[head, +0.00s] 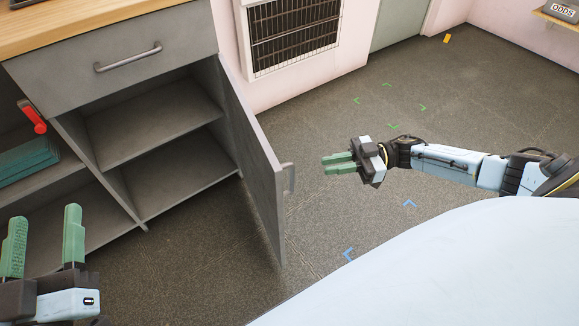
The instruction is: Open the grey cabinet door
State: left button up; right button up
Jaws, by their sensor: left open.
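The grey cabinet door (253,155) stands swung out from the cabinet's right side, and the compartment behind it is exposed. Its handle (288,178) is on the door's outer face, near the free edge. My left gripper (43,238) is open at the lower left, in front of the cabinet's left compartments, apart from the door and with nothing between its fingers. My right gripper (338,163) is right of the door and handle, apart from both, pointing left. Its fingers look close together, but the angle hides any gap. It holds nothing that I can see.
The cabinet (130,65) has a closed drawer with a handle (128,57) above the open, empty shelves. A red-handled item (32,117) and a teal stack (25,161) are in the left compartment. A wall vent (293,32) is behind the door.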

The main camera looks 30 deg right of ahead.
jog(key=b, duration=0.2)
send_over(293, 189)
jog(key=shift+w, duration=0.35)
pick_arm(q)
jog(key=r+t, duration=0.1)
jog(key=s+r+t, duration=0.1)
jog(key=r, duration=0.1)
jog(key=r+t+h, duration=0.1)
jog(key=shift+s+r+t, duration=0.15)
jog(key=shift+s+t, duration=0.15)
jog(key=shift+s, duration=0.05)
pick_arm(e)
jog(key=shift+d, duration=0.1)
grip_shut()
